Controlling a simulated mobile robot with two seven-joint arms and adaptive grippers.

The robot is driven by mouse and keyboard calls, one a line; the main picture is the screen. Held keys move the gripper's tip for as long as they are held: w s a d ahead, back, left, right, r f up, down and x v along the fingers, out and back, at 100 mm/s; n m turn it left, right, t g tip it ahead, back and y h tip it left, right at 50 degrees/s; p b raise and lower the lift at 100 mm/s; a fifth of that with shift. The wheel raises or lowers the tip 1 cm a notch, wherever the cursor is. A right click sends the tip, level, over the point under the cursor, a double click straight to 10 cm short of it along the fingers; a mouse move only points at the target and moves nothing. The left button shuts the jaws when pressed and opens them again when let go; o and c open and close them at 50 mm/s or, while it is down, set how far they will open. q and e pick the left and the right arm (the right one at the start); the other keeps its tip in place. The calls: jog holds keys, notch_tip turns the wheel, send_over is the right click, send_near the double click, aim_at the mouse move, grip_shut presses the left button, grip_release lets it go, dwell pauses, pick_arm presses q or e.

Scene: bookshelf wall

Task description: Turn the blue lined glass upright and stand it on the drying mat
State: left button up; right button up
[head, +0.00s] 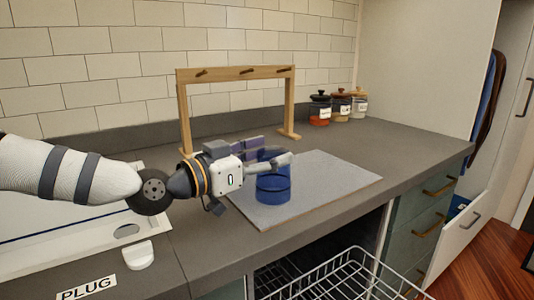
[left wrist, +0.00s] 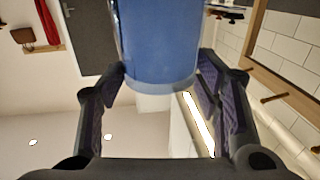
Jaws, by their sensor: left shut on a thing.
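The blue lined glass (head: 273,188) stands vertical over the drying mat (head: 335,180), with darker blue bands around it. Its base is at or just above the mat; I cannot tell whether it touches. I cannot clearly tell which end is the open one. My left gripper (head: 272,162) comes in level from the left and is shut on the upper part of the glass. In the left wrist view the glass (left wrist: 158,45) sits between the two dark fingers (left wrist: 160,75). My right gripper is in neither view.
Several lidded jars (head: 340,107) stand at the back right. An open wire basket (head: 345,280) lies below the counter front. The mat's right part is clear.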

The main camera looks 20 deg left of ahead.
pick_arm(q)
jog(key=o, duration=1.4)
jog(key=shift+s, duration=0.1)
jog(key=v, duration=0.7)
jog(key=shift+a, duration=0.15)
jog(key=shift+s, duration=0.1)
